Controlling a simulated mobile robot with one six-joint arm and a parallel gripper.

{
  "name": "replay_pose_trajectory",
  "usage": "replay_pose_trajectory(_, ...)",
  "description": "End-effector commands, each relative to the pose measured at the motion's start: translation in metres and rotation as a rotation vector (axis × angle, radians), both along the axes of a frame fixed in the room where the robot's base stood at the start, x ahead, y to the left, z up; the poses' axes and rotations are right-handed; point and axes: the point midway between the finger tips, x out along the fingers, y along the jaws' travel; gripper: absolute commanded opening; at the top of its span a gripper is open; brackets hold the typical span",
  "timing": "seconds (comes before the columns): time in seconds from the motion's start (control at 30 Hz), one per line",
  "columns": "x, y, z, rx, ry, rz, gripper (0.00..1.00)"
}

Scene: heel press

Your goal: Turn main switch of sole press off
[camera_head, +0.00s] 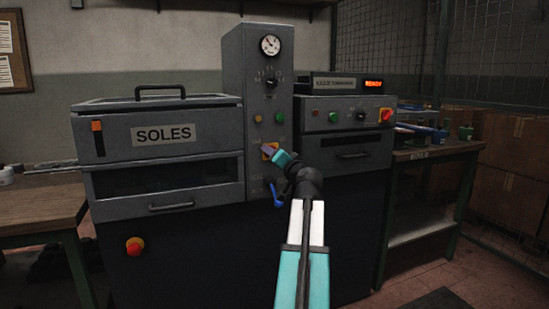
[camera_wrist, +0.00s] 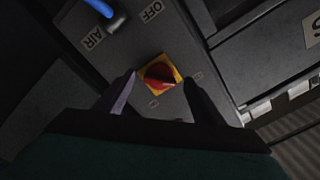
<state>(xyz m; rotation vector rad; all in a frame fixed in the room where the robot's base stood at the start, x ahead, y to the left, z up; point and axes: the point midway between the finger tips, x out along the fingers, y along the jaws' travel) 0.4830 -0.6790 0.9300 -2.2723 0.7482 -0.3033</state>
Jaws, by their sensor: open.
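The sole press (camera_head: 160,155) is the grey machine labelled SOLES, with a tall control column. Its main switch, a red knob on a yellow square plate, sits low on that column. In the head view my gripper (camera_head: 268,153) mostly covers the switch, with only bits of yellow showing. In the wrist view the main switch (camera_wrist: 160,75) is clear, between the two fingertips of my open gripper (camera_wrist: 159,78). The fingers stand on either side of the red knob, and whether they touch it I cannot tell. The small marks around the plate are unreadable.
A blue lever (camera_head: 276,195) is just below the switch, by AIR and OFF labels in the wrist view. Green (camera_head: 279,117) and yellow (camera_head: 257,119) buttons sit above. A red button (camera_head: 134,246) is low left.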

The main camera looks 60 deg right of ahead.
Motion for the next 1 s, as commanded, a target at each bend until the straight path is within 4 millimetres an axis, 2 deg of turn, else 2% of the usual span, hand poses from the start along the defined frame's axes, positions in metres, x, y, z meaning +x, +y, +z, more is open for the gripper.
replay_pose_trajectory(1.0,-0.082,0.062,0.000,0.000,0.001,-0.001,0.62)
